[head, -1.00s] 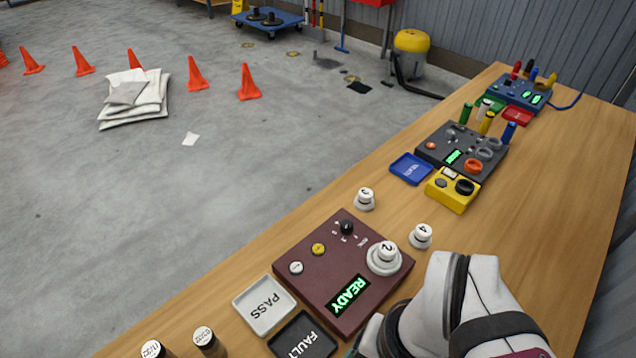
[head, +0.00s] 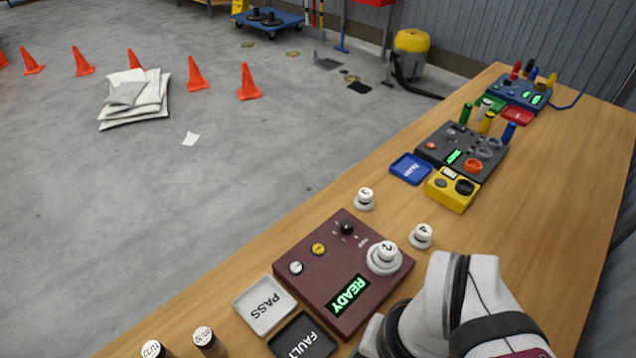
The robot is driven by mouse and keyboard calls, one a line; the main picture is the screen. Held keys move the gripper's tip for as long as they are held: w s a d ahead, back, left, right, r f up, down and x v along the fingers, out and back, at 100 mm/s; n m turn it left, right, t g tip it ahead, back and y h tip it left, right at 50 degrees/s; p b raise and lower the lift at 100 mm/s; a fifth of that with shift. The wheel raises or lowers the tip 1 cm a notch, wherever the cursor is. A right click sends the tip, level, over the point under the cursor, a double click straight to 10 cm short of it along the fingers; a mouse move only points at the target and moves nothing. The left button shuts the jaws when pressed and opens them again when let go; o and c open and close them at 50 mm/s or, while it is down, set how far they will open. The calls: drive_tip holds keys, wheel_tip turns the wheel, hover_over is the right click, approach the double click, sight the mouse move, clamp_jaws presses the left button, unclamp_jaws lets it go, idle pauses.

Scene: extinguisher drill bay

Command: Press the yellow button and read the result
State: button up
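The maroon tester box (head: 315,285) sits on the wooden bench. Its yellow button (head: 318,249) is on the left part of the top face, between a white button (head: 296,267) and a black knob (head: 347,227). The box's display (head: 347,294) reads READY in green. A white piece marked 2 (head: 388,248) sits in the round socket on the box's right side. My white arm covers the bench to the lower right of the box. My gripper is not visible, and nothing is seen touching the yellow button.
A white PASS tray (head: 240,301) and a black FAULT tray (head: 285,347) lie by the box. Pieces marked 3 (head: 365,198) and 4 (head: 421,237) stand beyond it. Two labelled cylinders stand at bottom left. Another tester (head: 430,155) and a yellow box (head: 452,200) are farther along.

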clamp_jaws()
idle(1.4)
